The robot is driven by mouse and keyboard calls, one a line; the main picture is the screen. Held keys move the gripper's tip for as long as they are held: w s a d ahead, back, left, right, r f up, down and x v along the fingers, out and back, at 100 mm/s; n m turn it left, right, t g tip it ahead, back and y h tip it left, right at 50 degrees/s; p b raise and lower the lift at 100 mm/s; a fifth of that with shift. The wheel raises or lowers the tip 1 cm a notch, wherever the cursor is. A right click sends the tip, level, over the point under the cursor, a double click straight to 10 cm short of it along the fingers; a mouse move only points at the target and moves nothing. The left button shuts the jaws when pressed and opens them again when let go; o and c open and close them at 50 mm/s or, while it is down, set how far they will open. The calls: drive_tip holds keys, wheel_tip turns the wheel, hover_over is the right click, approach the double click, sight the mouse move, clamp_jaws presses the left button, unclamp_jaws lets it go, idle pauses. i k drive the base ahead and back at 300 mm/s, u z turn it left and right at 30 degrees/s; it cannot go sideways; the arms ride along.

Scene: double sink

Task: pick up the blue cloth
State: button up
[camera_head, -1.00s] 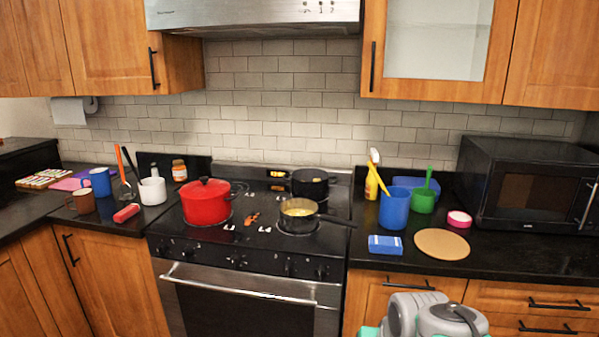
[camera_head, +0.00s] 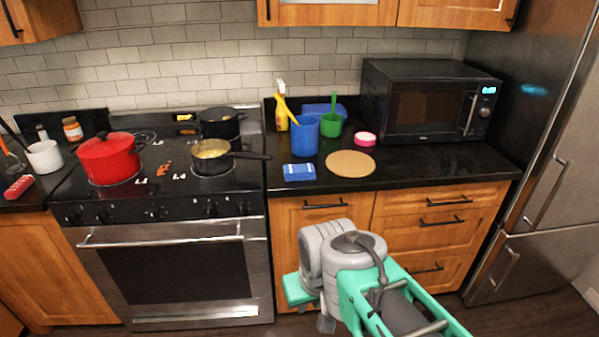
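A small flat blue block-like item (camera_head: 299,172) with a lighter band lies on the black counter just right of the stove, near the front edge. A second low blue item (camera_head: 318,108) lies at the back of the counter, partly hidden behind the cups. I cannot tell for sure whether either is the blue cloth. My grey and teal arm shows at the bottom centre, in front of the drawers and below the counter. I cannot make out my gripper's fingers in the head view.
A blue cup (camera_head: 305,137), a green cup (camera_head: 329,125) and a round tan board (camera_head: 351,163) stand near the blue block. A microwave (camera_head: 427,100) is at the right. The stove (camera_head: 165,180) holds a red pot (camera_head: 108,158) and a pan (camera_head: 212,160). A fridge (camera_head: 545,150) stands far right.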

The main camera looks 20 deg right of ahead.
sight(304, 171)
drive_tip(key=u, duration=0.4)
drive_tip(key=k, duration=0.4)
drive_tip(key=z, duration=0.3)
drive_tip(key=i, duration=1.35)
drive_tip(key=u, duration=1)
drive_tip(key=i, duration=0.6)
